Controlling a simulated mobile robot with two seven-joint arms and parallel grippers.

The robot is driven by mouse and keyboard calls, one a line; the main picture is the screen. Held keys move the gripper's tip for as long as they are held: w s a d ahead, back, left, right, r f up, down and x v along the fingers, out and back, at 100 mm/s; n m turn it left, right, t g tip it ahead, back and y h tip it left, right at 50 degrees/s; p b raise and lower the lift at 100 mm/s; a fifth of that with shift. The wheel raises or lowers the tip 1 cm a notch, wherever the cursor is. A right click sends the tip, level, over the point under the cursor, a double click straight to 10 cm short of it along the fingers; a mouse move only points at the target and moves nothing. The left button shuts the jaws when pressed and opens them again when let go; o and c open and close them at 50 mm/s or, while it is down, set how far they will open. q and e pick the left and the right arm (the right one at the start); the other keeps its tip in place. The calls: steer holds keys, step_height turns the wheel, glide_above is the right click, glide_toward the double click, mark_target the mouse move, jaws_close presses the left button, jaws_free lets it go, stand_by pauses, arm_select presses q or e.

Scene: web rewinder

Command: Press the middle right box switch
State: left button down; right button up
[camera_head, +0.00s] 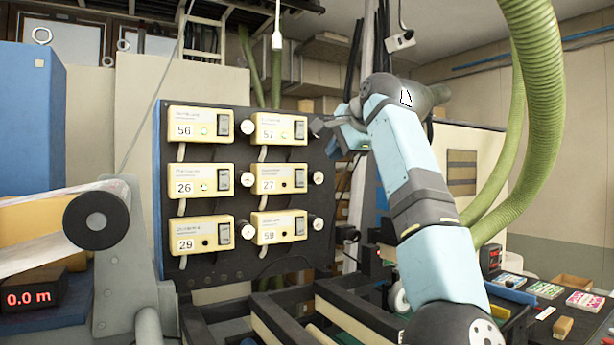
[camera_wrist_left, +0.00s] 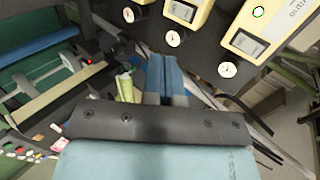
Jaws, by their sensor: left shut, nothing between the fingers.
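The middle right box (camera_head: 278,179), a yellow box numbered 27, is on a dark upright panel (camera_head: 240,265). Its grey rocker switch (camera_head: 299,178) is at its right end, and its small indicator looks dark. My left gripper (camera_head: 322,127) is shut and empty, beside the upper right box (camera_head: 279,129), to the right of and higher than box 27's switch. In the left wrist view its blue fingers (camera_wrist_left: 165,75) are together. A box there with a lit indicator (camera_wrist_left: 262,35) and a neighbouring box, probably 27 (camera_wrist_left: 183,10), are partly cut off. My right gripper is out of view.
Other yellow boxes stand above, below and left of box 27. A green hose (camera_head: 535,90) hangs at the right. A roller (camera_head: 97,219) is at the left.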

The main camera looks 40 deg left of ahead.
arm_select(q)
steer(key=p, duration=0.3)
glide_toward(302, 185)
step_height(302, 185, down, 3)
steer(key=a, duration=0.3)
steer(key=a+p, duration=0.1)
steer(key=w+a+p, duration=0.1)
steer(key=shift+f, duration=0.25)
steer(key=shift+w+a+f, duration=0.1)
steer(key=shift+a, duration=0.1)
steer(key=shift+w+a+f, duration=0.1)
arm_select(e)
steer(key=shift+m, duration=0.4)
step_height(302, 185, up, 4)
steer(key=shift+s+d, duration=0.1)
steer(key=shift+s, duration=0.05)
